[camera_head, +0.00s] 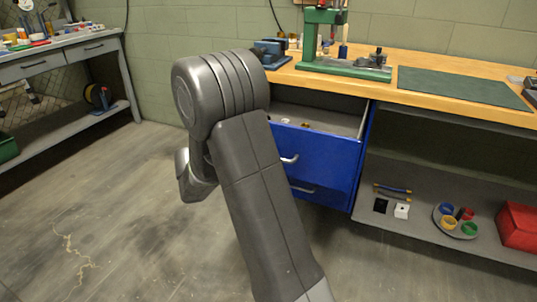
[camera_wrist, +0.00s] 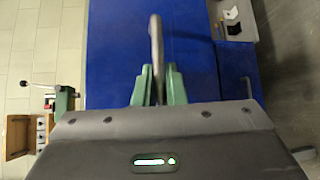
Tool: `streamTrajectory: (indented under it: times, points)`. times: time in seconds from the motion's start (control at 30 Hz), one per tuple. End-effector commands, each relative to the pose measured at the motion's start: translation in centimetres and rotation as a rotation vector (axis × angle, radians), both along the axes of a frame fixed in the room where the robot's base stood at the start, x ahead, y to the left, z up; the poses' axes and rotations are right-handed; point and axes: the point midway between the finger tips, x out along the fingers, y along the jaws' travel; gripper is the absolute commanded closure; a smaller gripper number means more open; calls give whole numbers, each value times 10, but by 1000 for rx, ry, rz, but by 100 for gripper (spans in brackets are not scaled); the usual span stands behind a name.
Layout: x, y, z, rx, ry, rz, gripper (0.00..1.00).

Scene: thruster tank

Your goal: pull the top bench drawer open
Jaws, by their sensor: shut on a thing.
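The top bench drawer (camera_head: 325,153) is blue and stands pulled out from the wooden-topped bench, with its grey inside and a few small items showing. Its pale bar handle (camera_head: 290,159) is partly behind my arm. In the wrist view the blue drawer front (camera_wrist: 118,45) fills the middle, turned on its side, and the handle (camera_wrist: 155,40) runs between the green fingers. My gripper (camera_wrist: 158,85) is shut on this handle. The gripper is hidden behind my arm in the head view.
A lower blue drawer with its own handle (camera_head: 302,188) is below and looks shut. The bench top (camera_head: 450,65) carries a green press (camera_head: 345,67) and a green mat (camera_head: 458,87). A shelf at right holds a red box (camera_head: 518,226). The floor (camera_head: 110,215) at left is open.

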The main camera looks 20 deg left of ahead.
Motion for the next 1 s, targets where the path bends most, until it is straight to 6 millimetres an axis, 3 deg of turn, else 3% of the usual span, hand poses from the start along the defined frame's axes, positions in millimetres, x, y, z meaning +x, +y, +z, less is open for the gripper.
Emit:
streamTrajectory:
  times: [0.23,0.27,0.37,0.73,1.0]
  points:
    - [0,0,0,0,1,0,100]
    - [0,0,-1,0,1,0,85]
    - [0,0,0,1,1,0,68]
    - [-4,5,1,0,0,2,68]
    - [-37,42,10,0,1,6,68]
